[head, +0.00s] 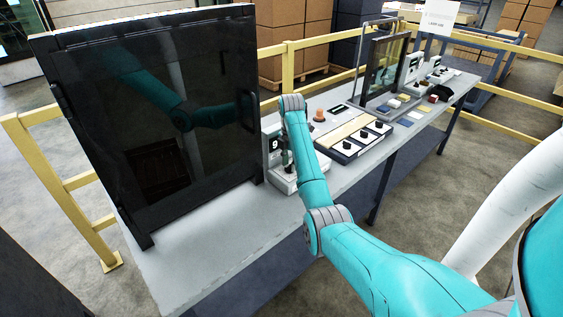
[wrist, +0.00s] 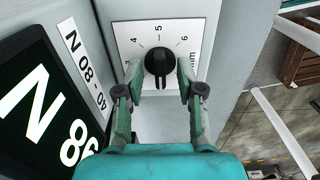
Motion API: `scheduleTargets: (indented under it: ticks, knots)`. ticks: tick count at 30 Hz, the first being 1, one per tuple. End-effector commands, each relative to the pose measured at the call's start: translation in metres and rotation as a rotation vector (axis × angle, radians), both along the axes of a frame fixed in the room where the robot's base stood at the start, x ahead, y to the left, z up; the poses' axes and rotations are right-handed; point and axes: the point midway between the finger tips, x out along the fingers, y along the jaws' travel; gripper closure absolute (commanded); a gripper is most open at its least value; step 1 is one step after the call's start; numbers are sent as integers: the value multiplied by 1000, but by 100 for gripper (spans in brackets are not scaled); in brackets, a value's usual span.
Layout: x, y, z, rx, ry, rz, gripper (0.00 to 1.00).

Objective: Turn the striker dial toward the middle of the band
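The striker dial (wrist: 158,62) is a black knob on a white scale plate (wrist: 129,33) in the wrist view. The numbers 4, 5 and 6 show on the plate, with 5 straight above the knob. The knob's raised bar runs roughly up and down in the picture; I cannot tell which end is the pointer. My gripper (wrist: 160,78) is open, one green finger on each side of the knob, with visible gaps. How deep the fingertips reach is unclear. In the head view my gripper is mostly hidden by my arm, beside a grey device (head: 285,180) on the bench.
A dark screen (wrist: 35,105) with large white characters and a white label (wrist: 82,65) lie left of the dial. A large black panel (head: 150,110) stands left on the grey bench (head: 205,255). A tray with black knobs (head: 352,140) sits right of my arm.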

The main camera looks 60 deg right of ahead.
Motion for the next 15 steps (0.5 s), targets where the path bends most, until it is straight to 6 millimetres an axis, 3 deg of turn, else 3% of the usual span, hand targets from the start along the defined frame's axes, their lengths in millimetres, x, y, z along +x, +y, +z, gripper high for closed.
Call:
scheduleTargets:
  ticks: [11, 15]
  knots:
    - [-5, -1, -4, 0, 0, 1, 62]
    - [-4, -1, -4, 0, 0, 1, 95]
